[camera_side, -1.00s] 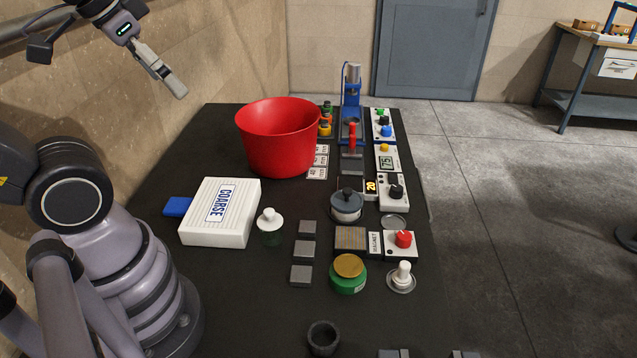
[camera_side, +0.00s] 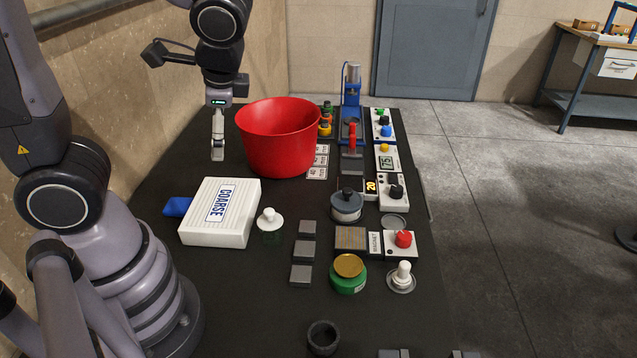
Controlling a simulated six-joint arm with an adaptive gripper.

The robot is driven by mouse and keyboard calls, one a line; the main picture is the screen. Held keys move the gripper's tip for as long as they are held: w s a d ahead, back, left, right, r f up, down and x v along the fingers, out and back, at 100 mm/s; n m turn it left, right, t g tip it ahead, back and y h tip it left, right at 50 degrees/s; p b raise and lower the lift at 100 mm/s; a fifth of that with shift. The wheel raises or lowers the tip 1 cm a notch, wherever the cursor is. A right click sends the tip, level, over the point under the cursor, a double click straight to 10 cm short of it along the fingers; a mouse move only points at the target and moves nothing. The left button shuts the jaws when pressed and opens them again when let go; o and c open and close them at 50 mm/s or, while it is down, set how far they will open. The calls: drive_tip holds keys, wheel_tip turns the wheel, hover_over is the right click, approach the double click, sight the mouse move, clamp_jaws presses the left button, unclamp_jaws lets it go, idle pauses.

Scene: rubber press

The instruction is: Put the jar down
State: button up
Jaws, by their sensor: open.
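A green jar with a gold lid (camera_side: 348,274) stands upright on the black table, apart from my gripper. A smaller dark green glass vessel with a white knobbed top (camera_side: 269,220) stands beside the white COARSE box. My gripper (camera_side: 217,157) is open and empty, pointing straight down left of the red bucket (camera_side: 278,145). Its fingers are seen nearly edge-on, so the gap between them is hard to make out. It is well away from both the jar and the glass vessel.
The white COARSE box (camera_side: 220,212) lies below my gripper in the picture. Several grey blocks (camera_side: 303,250) lie left of the jar. A lidded pot (camera_side: 346,205), a red-knobbed switch box (camera_side: 402,243) and a blue press (camera_side: 352,105) stand nearby.

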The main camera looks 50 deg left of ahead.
drive_tip(key=w+d+f+m+t+y, duration=0.1)
drive_tip(key=w+d+f+m+y, duration=0.1)
drive_tip(key=f+m+y, duration=0.3)
drive_tip(key=w+d+f+m+y, duration=0.1)
drive_tip(key=d+f+m, duration=0.15)
drive_tip(key=f, duration=0.35)
drive_tip(key=m+t, duration=0.7)
drive_tip(key=m, duration=0.5)
approach(271, 235)
drive_tip(key=shift+d+r+n, duration=0.15)
drive_tip(key=shift+d+n, duration=0.1)
drive_tip(key=shift+d, duration=0.2)
drive_tip(key=shift+a+f+y, duration=0.2)
drive_tip(key=shift+f+y, duration=0.05)
drive_tip(key=shift+y, duration=0.05)
drive_tip(key=x, duration=1.3)
drive_tip(key=shift+a+f, duration=0.15)
drive_tip(key=shift+f, duration=0.15)
drive_tip(key=shift+c, duration=0.2)
